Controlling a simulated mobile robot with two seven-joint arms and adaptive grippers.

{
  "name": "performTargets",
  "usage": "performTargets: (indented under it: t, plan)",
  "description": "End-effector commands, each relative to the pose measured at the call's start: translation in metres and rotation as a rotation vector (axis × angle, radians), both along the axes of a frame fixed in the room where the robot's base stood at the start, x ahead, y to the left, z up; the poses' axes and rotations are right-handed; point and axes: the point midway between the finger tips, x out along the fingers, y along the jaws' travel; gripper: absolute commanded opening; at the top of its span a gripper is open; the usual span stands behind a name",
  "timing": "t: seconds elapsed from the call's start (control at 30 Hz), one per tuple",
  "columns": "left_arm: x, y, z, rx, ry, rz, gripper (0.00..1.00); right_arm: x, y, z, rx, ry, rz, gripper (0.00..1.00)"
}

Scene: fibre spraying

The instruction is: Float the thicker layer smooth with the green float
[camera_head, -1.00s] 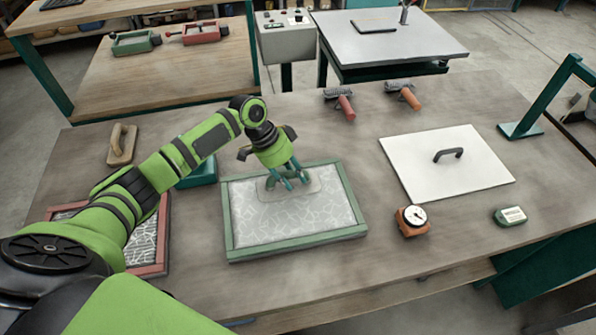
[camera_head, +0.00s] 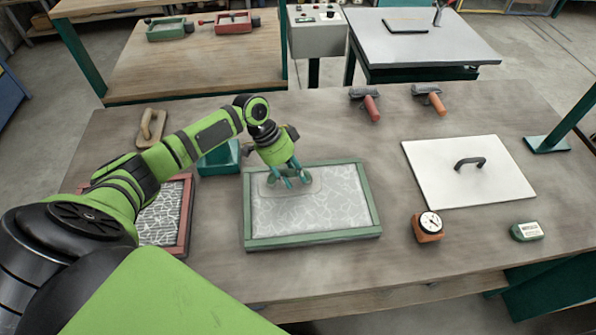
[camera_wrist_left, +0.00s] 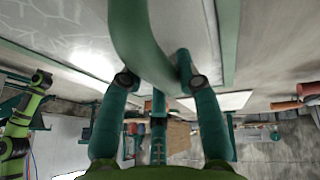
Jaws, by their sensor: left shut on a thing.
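The green float has a flat grey plate (camera_head: 308,185) and a green handle (camera_wrist_left: 145,40). Its plate lies over the pale fibre layer in the green-framed tray (camera_head: 312,239), near the tray's back left corner. My left gripper (camera_head: 286,182) is shut on the float's handle from above; in the left wrist view the handle runs between the fingers. The fibre layer (camera_head: 320,212) shows a pale vein-like pattern. A red-framed tray (camera_head: 187,215) with a darker patterned layer stands to the left, partly hidden by my arm. My right gripper is not in view.
A wooden-handled float (camera_head: 151,127) and a teal box (camera_head: 219,160) lie at the back left. Two orange-handled tools (camera_head: 371,108) (camera_head: 437,103) lie at the back. A white lid (camera_head: 468,185), a dial gauge (camera_head: 428,228) and a small green device (camera_head: 527,232) stand to the right.

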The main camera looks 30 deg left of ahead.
Motion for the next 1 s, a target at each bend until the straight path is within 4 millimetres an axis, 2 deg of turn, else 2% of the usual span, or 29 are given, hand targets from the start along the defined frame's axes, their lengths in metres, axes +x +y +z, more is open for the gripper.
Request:
performTargets:
  t: [0.2,0.53,0.8,1.0]
  plan:
    - [-0.01,0.012,0.0,0.002,0.003,0.0,0.0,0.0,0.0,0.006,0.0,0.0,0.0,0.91]
    - [-0.009,0.012,0.002,0.002,0.001,0.0,0.0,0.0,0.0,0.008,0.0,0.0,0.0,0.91]
    - [-0.009,0.012,0.029,0.001,-0.001,0.0,0.0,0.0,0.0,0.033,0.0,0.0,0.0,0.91]
    - [-0.009,0.012,0.046,0.001,-0.002,-0.001,0.0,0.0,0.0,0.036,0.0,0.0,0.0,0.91]
